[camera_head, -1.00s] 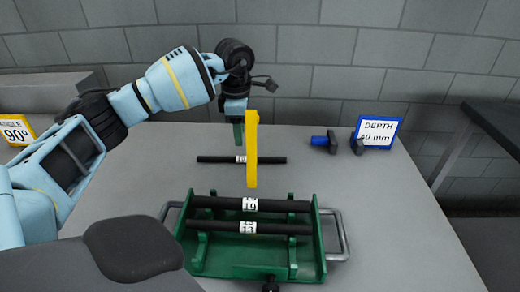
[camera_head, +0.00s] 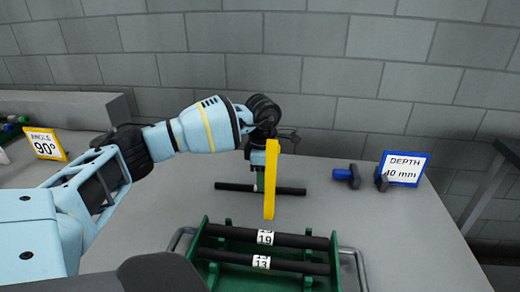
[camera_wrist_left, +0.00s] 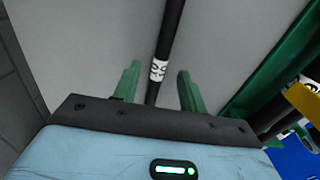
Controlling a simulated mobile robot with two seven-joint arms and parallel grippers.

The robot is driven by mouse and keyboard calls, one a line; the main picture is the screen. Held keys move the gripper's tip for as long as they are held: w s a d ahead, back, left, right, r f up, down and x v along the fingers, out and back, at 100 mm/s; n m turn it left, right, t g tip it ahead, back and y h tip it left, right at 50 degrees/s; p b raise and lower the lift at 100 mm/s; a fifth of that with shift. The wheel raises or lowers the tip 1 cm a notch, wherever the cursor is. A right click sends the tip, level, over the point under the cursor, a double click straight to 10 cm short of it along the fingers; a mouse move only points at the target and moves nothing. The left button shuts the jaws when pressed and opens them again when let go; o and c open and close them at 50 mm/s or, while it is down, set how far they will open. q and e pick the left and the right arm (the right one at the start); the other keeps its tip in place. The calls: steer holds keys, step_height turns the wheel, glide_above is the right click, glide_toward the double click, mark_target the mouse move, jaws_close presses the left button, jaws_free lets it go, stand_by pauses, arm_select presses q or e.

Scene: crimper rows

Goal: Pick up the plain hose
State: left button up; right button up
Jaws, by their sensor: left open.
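A thin black hose (camera_head: 288,191) lies on the grey table behind the green tray, running left to right. My left gripper (camera_head: 261,180) is over its middle, partly hidden by a yellow bar. In the left wrist view the hose (camera_wrist_left: 170,32) with its white printed band runs between the two open green fingers (camera_wrist_left: 158,88); the fingers stand apart on either side, and I cannot tell their exact height above it. Two more black hoses, banded 19 (camera_head: 300,241) and 13 (camera_head: 300,267), lie across the tray (camera_head: 336,262). My right gripper is not in view.
A yellow upright bar (camera_head: 270,190) stands in front of my left gripper; its foot is unclear. A blue-and-black part (camera_head: 347,175) and a DEPTH 40 mm sign (camera_head: 405,168) are at the back right. An ANGLE 90° sign (camera_head: 45,144) is at the left.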

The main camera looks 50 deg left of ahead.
arm_select(q)
steer(key=shift+f, duration=1.2)
jaws_close()
steer(key=shift+r, duration=0.1)
